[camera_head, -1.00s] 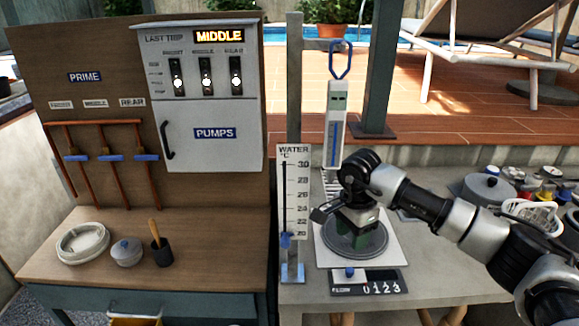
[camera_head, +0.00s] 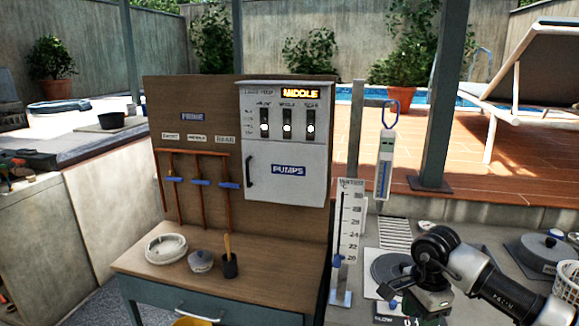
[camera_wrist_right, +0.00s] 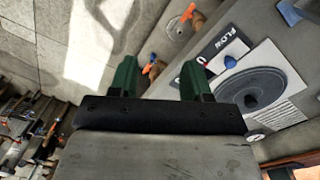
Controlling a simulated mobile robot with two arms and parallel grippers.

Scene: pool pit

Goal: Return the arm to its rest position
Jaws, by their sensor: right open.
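My right arm comes in from the lower right in the head view, with its gripper (camera_head: 418,309) low in front of the round grey flow dial (camera_head: 388,268) on the counter. In the right wrist view the gripper's two green fingers (camera_wrist_right: 160,82) stand apart with nothing between them. The flow plate (camera_wrist_right: 218,58) with its blue knob shows to the right of the fingers there. The gripper is above the counter's front side, apart from the dial. My left gripper is not in view.
The pump cabinet (camera_head: 285,142) reads MIDDLE. A wooden bench (camera_head: 140,262) carries a white ring, a small pot and a dark cup. A water gauge (camera_head: 347,235) and a hanging thermometer (camera_head: 384,165) stand left of my arm. A lidded grey pot (camera_head: 545,250) and white basket (camera_head: 568,283) are right.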

